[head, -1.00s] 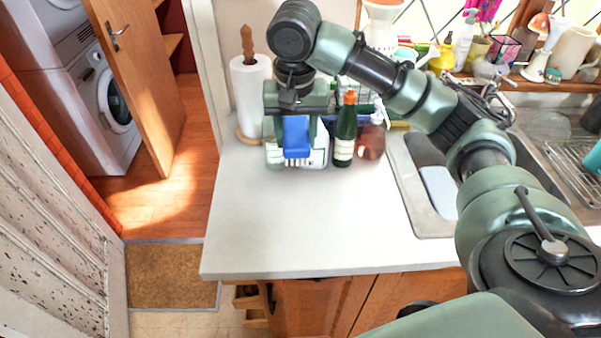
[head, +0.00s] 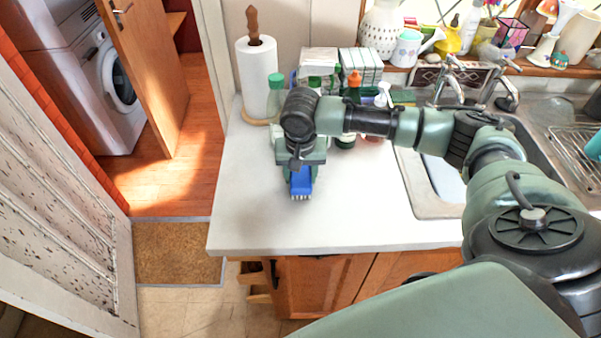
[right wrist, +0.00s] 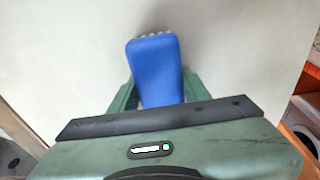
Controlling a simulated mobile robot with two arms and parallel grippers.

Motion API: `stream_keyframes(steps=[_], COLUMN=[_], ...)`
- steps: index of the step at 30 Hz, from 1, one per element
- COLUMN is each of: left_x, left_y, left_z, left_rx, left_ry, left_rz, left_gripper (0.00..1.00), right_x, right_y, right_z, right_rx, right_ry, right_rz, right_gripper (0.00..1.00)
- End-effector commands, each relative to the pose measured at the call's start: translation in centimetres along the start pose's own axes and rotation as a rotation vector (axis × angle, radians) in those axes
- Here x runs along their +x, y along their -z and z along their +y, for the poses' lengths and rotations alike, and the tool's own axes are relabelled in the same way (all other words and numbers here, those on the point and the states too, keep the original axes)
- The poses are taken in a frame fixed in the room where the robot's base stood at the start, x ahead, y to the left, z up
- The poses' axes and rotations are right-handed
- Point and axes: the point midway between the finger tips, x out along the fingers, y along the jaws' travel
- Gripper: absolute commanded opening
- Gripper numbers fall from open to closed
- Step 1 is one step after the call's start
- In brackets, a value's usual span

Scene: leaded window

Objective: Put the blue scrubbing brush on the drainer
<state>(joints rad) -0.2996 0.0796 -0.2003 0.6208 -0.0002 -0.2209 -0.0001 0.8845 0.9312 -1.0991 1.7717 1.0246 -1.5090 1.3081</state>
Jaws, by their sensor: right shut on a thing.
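The blue scrubbing brush (head: 301,182) is held in my right gripper (head: 300,174), bristles downward, over the pale worktop. In the right wrist view the brush (right wrist: 156,68) sits between the green fingers of the gripper (right wrist: 157,92), with a few bristle tufts showing at its far end. I cannot tell exactly how high it is above the worktop. The wire drainer (head: 572,146) is at the far right beyond the sink, partly cut off by the frame edge. My left gripper is not in view.
A paper towel roll (head: 257,76) stands at the back left of the worktop (head: 250,220), with several bottles and boxes to its right. The sink (head: 425,200) and taps lie between the brush and the drainer. A teal item (head: 593,148) is at the drainer. The front worktop is clear.

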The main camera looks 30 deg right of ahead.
Motion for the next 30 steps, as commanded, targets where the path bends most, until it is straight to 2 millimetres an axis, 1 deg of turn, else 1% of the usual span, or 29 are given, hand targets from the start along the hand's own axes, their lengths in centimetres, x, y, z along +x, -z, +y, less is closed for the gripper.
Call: stream_keyframes(steps=[11,12,14,25,28,30], left_x=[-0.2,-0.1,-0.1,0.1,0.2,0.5], left_y=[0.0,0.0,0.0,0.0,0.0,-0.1], left_z=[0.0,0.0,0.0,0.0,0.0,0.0], left_rx=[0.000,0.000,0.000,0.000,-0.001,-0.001], left_ry=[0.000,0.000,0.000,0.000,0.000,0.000], left_rz=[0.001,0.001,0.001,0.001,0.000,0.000], left_gripper=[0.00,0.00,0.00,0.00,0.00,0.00], right_x=[0.4,0.5,0.5,0.2,-0.8,-2.0], right_y=[-0.1,-0.1,-0.1,0.1,0.1,0.1], right_z=[0.0,0.0,0.0,0.0,-0.1,-0.1], right_rx=[0.000,0.000,0.000,0.000,0.000,0.000], right_ry=[0.001,0.001,0.001,0.001,0.003,0.003], right_rz=[0.000,0.000,0.001,0.002,0.003,0.004], right_gripper=[0.03,0.53,0.69,0.69,0.69,0.69])
